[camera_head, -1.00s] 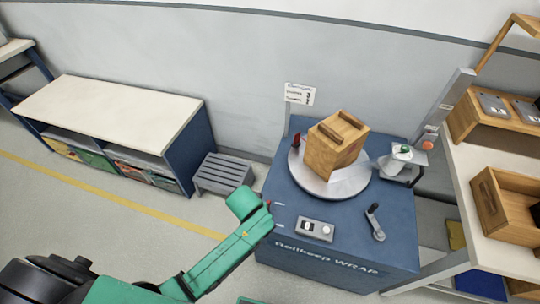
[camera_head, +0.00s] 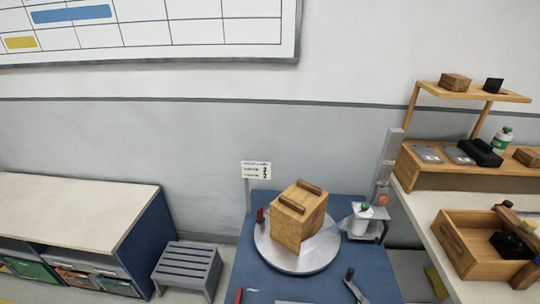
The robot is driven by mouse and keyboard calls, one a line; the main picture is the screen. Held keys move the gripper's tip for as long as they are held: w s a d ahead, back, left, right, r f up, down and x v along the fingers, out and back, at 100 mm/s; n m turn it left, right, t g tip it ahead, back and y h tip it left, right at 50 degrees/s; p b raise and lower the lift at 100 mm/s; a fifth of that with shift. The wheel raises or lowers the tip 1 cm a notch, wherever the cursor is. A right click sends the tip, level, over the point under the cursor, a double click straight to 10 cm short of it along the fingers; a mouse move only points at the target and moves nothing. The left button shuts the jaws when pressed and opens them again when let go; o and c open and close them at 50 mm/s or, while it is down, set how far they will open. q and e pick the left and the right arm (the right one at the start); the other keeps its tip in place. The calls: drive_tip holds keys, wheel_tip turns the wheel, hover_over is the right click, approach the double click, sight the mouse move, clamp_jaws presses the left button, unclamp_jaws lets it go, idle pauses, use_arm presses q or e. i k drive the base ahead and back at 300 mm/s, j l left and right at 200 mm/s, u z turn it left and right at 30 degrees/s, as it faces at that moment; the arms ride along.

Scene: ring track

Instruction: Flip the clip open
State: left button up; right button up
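A small red part (camera_head: 261,215), which may be the clip, stands at the left rim of the round silver turntable (camera_head: 270,257). It is too small to tell whether it is open or shut. A wooden box (camera_head: 297,228) with two brown bars on top sits on the turntable, on the blue wrap machine (camera_head: 372,268). A dark crank handle (camera_head: 355,286) and another small red piece (camera_head: 239,295) show at the bottom edge. Neither of my grippers is in view.
A grey step stool (camera_head: 187,268) stands left of the machine, beside a cream-topped cabinet (camera_head: 80,205). A white bottle (camera_head: 361,218) stands on a bracket at the machine's right. A shelf bench with a wooden tray (camera_head: 465,262) is at the right.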

sight(260, 212)
drive_tip(key=k+j+z, duration=0.1)
drive_tip(key=j+z, duration=0.15)
drive_tip(key=z, duration=0.2)
drive_tip(key=k+j+z, duration=0.1)
drive_tip(key=j+z, duration=0.15)
drive_tip(key=z, duration=0.2)
drive_tip(key=k+j+z, duration=0.15)
drive_tip(key=z, duration=0.3)
